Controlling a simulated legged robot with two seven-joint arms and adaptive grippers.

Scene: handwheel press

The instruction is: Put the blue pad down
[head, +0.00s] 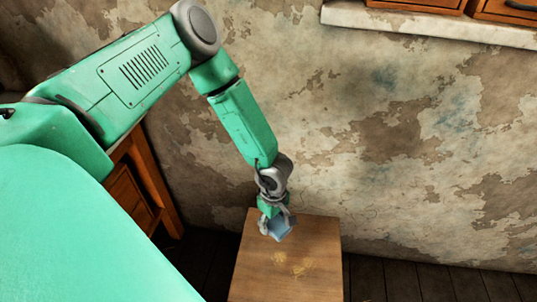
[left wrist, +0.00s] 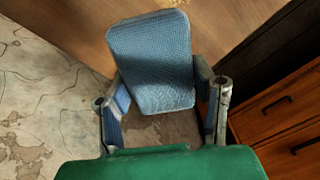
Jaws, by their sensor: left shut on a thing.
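The blue pad (head: 281,228) is held in my left gripper (head: 275,222) near the far edge of a small wooden table (head: 262,275). In the left wrist view the blue pad (left wrist: 152,62) is a textured, rounded rectangle, tilted in the picture. The two fingers of my left gripper (left wrist: 160,112) stand on either side of its near end. Whether the pad touches the tabletop is unclear. My right gripper shows in neither view.
The tabletop has pale worn marks (head: 292,265) and is otherwise bare. A peeling wall (head: 400,150) stands behind it. A wooden drawer cabinet (head: 135,190) is at the left, and it also shows in the left wrist view (left wrist: 285,110). A ledge (head: 430,25) is at upper right.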

